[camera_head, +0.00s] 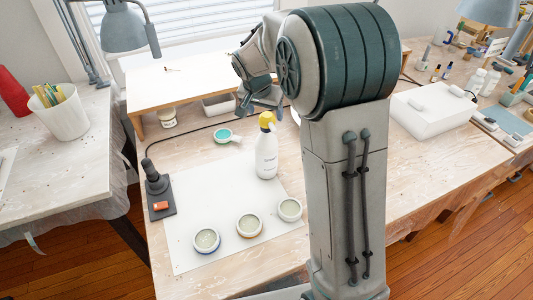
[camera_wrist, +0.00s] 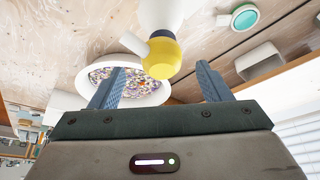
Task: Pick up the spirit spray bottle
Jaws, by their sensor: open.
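The spirit spray bottle (camera_head: 266,158) stands upright on the white mat (camera_head: 187,180) in the head view, a white body with a yellow spray head. In the wrist view its yellow head (camera_wrist: 163,58) shows between and just past the fingertips, with part of the white body (camera_wrist: 165,13) beyond. My gripper (camera_head: 261,108) is above and behind the bottle in the head view. In the wrist view my gripper (camera_wrist: 160,68) has its two blue fingers wide apart, with nothing held. I cannot tell whether a finger touches the bottle.
Three small cups (camera_head: 249,225) stand along the mat's front. A teal-filled cup (camera_head: 222,135) is behind the bottle. A dark tool on a stand (camera_head: 156,187) is at the mat's left. A white bowl of coloured bits (camera_wrist: 148,92) lies beyond the left finger. A low shelf (camera_head: 190,87) borders the back.

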